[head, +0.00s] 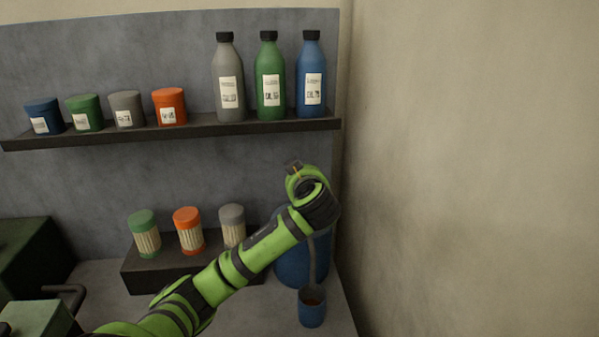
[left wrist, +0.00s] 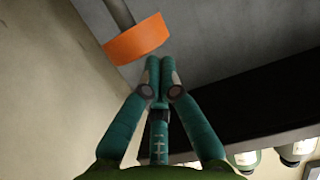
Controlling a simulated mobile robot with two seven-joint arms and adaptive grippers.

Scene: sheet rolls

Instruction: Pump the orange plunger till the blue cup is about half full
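The blue cup (head: 312,315) stands upright on the bench in front of a larger blue container (head: 290,272). A brownish patch shows inside the cup, but I cannot tell its level. A thin grey strip runs down the container toward the cup; I cannot tell whether it is a spout or a stream. The orange plunger head (left wrist: 137,42) on its grey rod shows in the left wrist view, just beyond my left gripper (left wrist: 160,66). The fingertips are together with nothing between them; contact with the plunger is unclear. My left arm hides the plunger in the head view.
A shelf (head: 200,131) above holds several tins and bottles. Three capped jars stand on a low dark step (head: 140,272) behind my left arm. A dark green box (head: 30,255) is at the left. A bare wall (head: 460,170) bounds the right.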

